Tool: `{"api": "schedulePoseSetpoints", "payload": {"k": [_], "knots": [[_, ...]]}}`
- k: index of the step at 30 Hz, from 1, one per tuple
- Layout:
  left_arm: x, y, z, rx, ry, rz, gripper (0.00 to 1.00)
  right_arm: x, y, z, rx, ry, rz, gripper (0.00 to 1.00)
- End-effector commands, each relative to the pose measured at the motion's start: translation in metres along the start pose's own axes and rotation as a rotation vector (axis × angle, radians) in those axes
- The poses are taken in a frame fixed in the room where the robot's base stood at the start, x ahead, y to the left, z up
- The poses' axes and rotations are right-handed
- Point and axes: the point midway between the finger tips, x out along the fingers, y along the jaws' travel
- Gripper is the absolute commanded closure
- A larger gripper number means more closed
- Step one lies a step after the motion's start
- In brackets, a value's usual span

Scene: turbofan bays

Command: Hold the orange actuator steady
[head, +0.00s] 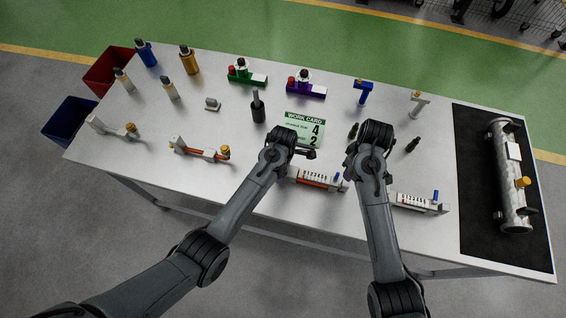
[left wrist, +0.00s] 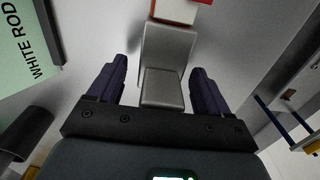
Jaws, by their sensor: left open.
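The orange actuator (head: 316,180), a pale body with a numbered scale and an orange strip, lies near the table's front edge, partly hidden by my arms. My left gripper (head: 308,155) is above its left end. In the left wrist view my left gripper (left wrist: 155,88) is open, with a grey block (left wrist: 163,60) between its fingers and a gap on each side. A white part with an orange-red edge (left wrist: 178,8) lies beyond that block. My right gripper (head: 352,170) is near the actuator's right end; its fingers are hidden by my wrist.
A green work card (head: 305,128) lies just behind; it also shows in the left wrist view (left wrist: 25,50). A similar scaled unit (head: 418,202) lies to the right. Another orange-rod piece (head: 200,150) lies to the left. A dark mat (head: 480,225) with a cylinder (head: 512,180) covers the right end.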

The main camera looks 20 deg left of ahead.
Motion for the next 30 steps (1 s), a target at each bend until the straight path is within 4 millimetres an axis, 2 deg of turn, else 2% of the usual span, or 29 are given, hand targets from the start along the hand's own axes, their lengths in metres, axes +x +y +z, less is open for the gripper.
{"api": "schedulePoseSetpoints", "payload": {"k": [6, 15, 30], "knots": [[0.0106, -0.0001, 0.0004, 0.001, -0.001, 0.000, 0.21, 0.0000, 0.0000, 0.0000, 0.000, 0.000, 0.000, 0.57], [0.0115, 0.0000, 0.0003, 0.001, -0.001, 0.001, 0.23, 0.0000, 0.0000, 0.0000, 0.000, 0.000, 0.000, 0.57], [0.0115, -0.0002, 0.0001, 0.001, -0.001, 0.000, 0.99, 0.0000, 0.0000, 0.0000, 0.000, 0.000, 0.000, 0.57]]}}
